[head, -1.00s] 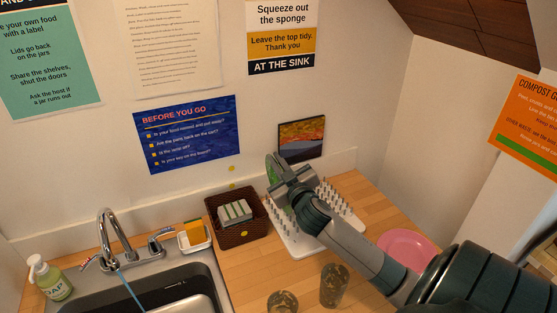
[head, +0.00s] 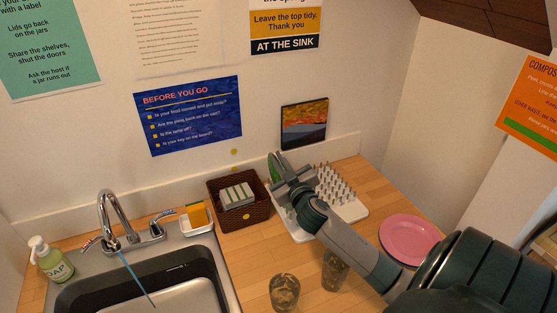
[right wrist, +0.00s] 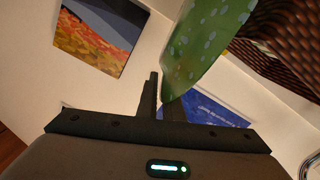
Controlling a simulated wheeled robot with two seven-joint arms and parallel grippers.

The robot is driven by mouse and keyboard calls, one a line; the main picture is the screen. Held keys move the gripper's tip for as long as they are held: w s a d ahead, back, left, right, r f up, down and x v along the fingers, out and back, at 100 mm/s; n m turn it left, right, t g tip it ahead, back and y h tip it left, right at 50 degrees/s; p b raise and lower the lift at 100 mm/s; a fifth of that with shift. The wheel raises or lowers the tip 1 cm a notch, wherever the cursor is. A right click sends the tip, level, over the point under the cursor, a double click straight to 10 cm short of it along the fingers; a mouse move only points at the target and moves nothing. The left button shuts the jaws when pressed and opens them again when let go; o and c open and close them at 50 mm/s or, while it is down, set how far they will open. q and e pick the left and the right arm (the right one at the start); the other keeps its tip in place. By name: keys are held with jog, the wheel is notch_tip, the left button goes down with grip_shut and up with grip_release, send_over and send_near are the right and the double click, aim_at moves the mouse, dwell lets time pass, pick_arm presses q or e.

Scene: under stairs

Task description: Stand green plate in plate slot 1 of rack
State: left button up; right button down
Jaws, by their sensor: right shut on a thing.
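The green plate (head: 274,167) is seen nearly edge-on, upright, at the left end of the white pegged rack (head: 352,209). In the right wrist view the plate (right wrist: 208,42) is green with pale spots. My right gripper (head: 284,172) is shut on the plate's edge, with its fingers (right wrist: 163,100) meeting the plate's lower tip. The gripper and forearm cover the rack's left part, so I cannot tell whether the plate touches the rack or sits between pegs. My left gripper is not in view.
A brown basket (head: 263,213) with a striped item stands left of the rack. A pink plate (head: 410,240) lies to the right. Two glasses (head: 285,291) stand in front, one partly behind my arm. The sink (head: 85,292) is at left. A small picture (head: 304,122) is behind.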

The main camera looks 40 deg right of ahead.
jog(key=shift+f, duration=0.1)
dwell(0.6)
jog(key=c, duration=1.4)
grip_release()
jog(key=shift+f, duration=0.1)
jog(key=shift+c, duration=0.2)
jog(key=shift+s+a+r+p, duration=0.2)
jog(key=shift+s+r+p, duration=0.2)
jog(key=shift+s, duration=0.2)
jog(key=shift+s+a+r+p, duration=0.2)
jog(key=shift+s+r+p, duration=0.2)
jog(key=shift+s, duration=0.15)
jog(key=shift+s+a+r, duration=0.2)
jog(key=shift+s+r, duration=0.15)
jog(key=shift+s, duration=0.25)
jog(key=shift+s+a+r, duration=0.2)
jog(key=shift+s+r, duration=0.1)
jog(key=shift+s, duration=0.25)
jog(key=shift+s+a+r, duration=0.2)
jog(key=shift+s+r, duration=0.1)
jog(key=shift+s, duration=0.2)
jog(key=shift+s+a+r, duration=0.15)
jog(key=shift+s+r, duration=0.15)
jog(key=shift+s, duration=0.2)
jog(key=shift+s, duration=0.15)
